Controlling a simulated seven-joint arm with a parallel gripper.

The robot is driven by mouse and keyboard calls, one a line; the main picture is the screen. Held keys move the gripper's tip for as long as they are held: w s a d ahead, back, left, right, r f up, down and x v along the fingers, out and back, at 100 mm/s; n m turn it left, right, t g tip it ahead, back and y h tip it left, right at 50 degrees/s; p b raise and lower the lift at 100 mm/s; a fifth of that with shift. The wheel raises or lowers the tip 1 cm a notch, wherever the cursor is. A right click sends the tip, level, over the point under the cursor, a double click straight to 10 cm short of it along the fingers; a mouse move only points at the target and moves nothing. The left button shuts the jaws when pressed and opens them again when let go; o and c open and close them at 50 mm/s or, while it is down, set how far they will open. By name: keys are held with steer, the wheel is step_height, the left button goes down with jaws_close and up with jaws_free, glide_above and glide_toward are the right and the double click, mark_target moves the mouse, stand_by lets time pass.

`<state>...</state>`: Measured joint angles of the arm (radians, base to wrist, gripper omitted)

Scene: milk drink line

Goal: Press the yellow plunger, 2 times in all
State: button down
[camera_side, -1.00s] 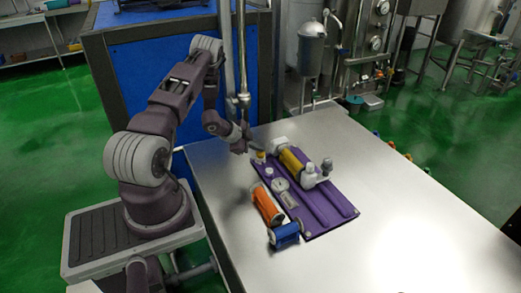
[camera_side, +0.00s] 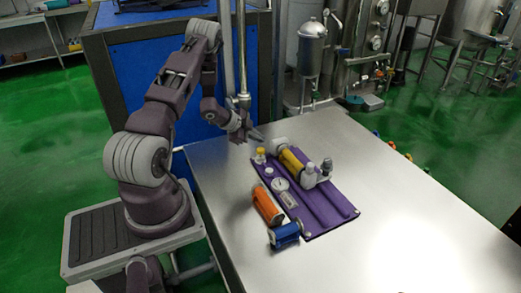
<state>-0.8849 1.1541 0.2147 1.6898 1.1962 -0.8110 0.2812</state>
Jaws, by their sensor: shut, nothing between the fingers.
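The yellow plunger (camera_side: 261,151) is a small yellow cap on a pale base at the back left corner of the purple board (camera_side: 325,209). My gripper (camera_side: 259,136) is shut and empty. In the picture its tips appear just above and behind the plunger, apart from it. The exact height of the gap is hard to tell. The plunger is in full view.
A yellow cylinder (camera_side: 292,159) and white fittings (camera_side: 310,175) sit on the board right of the plunger. A round dial (camera_side: 281,184) is in front. An orange cylinder (camera_side: 267,206) and blue part (camera_side: 285,236) are at the front left. The metal table (camera_side: 400,230) is clear on the right.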

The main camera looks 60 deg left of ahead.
mark_target(258, 150)
steer(key=shift+r, duration=1.75)
stand_by(1.1)
step_height(258, 150, up, 4)
steer(key=shift+f, duration=0.1)
steer(key=shift+f, duration=4.45)
steer(key=shift+f, duration=0.4)
